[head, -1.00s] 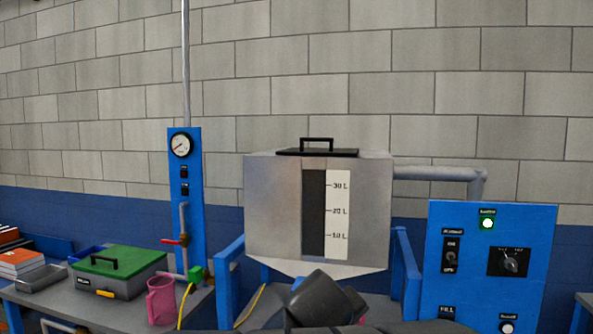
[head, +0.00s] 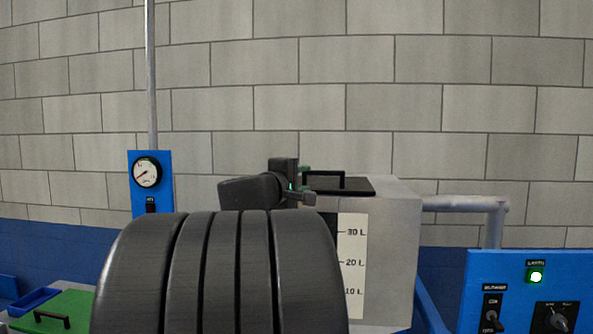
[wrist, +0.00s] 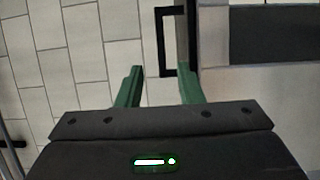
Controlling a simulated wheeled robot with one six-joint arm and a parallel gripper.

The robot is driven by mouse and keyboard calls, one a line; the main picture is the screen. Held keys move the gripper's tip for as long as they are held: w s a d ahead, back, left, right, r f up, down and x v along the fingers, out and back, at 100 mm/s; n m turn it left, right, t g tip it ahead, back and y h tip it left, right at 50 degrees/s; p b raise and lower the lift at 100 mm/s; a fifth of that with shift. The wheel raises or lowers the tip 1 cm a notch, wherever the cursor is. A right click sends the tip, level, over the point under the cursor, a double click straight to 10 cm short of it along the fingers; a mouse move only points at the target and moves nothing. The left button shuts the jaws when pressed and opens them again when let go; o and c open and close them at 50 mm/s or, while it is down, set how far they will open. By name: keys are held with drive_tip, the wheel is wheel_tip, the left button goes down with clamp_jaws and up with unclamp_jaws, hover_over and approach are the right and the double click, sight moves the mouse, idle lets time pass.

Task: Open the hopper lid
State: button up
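The hopper (head: 395,255) is a grey metal box with a litre scale on its front. Its flat black lid (head: 358,187) lies shut on top. A black bracket-shaped handle (head: 325,173) stands up from the lid. My gripper (head: 308,180) is at the left end of the handle, at about its height. In the wrist view my gripper's two green fingers (wrist: 158,86) are apart with nothing between them. The handle (wrist: 164,42) is just beyond the fingertips, and the lid (wrist: 182,35) shows edge-on beside it. My arm hides the hopper's left front.
A blue control panel (head: 515,300) with a lit green lamp stands at the right. A pipe (head: 465,204) joins the hopper's right side. A gauge post (head: 140,187) and a green-lidded box (head: 65,312) are at the left. The space above the lid is clear.

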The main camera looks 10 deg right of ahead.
sight(323, 173)
drive_tip(key=p+x, duration=0.3)
drive_tip(key=x, duration=0.7)
drive_tip(key=shift+w+f, duration=0.1)
drive_tip(key=shift+w, duration=0.15)
clamp_jaws()
